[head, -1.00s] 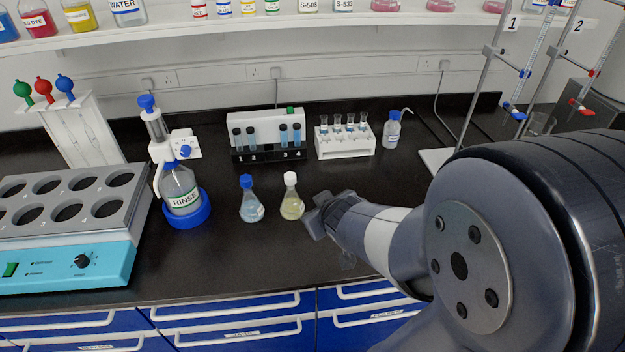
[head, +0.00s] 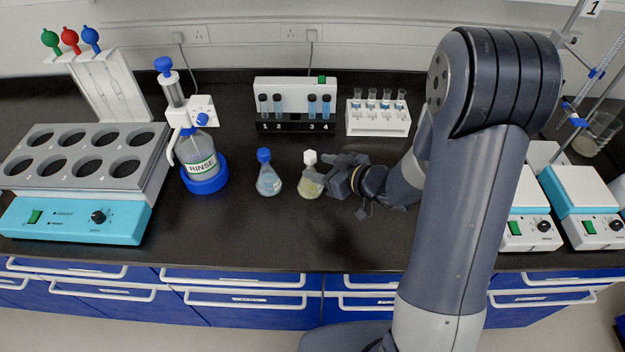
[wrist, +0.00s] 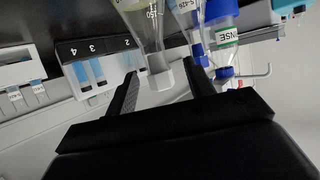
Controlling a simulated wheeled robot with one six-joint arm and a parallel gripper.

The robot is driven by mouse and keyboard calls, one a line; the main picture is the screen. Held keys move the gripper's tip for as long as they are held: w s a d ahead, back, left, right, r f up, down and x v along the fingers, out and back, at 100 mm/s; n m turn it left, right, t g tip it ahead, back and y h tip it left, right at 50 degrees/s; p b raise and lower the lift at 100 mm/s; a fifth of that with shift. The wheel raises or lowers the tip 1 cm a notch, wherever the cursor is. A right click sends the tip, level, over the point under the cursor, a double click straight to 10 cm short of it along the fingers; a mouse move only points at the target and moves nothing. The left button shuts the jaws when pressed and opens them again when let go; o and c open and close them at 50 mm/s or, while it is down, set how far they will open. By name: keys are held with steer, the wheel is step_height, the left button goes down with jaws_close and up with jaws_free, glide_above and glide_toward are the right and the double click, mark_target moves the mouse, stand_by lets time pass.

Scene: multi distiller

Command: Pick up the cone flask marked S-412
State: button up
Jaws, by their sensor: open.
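A cone flask with pale yellow liquid and a white cap (head: 310,187) stands upright on the black bench. Its marking cannot be read. My gripper (head: 319,170) is open at its upper right side, by the neck. In the wrist view, which is turned over, the yellow flask (wrist: 147,30) has its neck and white cap between my two open fingers (wrist: 164,82); contact cannot be told. A second cone flask with pale blue liquid and a blue cap (head: 268,182) stands just to its left. Its label shows partly in the wrist view (wrist: 183,5) and seems to begin S-42.
A RINSE bottle in a blue ring (head: 202,165) stands left of the flasks. Behind are a numbered vial rack (head: 295,92) and a white tube rack (head: 378,122). A heating block (head: 80,165) is far left; two hotplates (head: 575,190) are right. The bench front is clear.

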steer(key=shift+p+x, duration=0.6)
steer(key=shift+x, duration=2.65)
steer(key=shift+w+d+f, duration=0.15)
steer(key=shift+d, duration=0.05)
jaws_close()
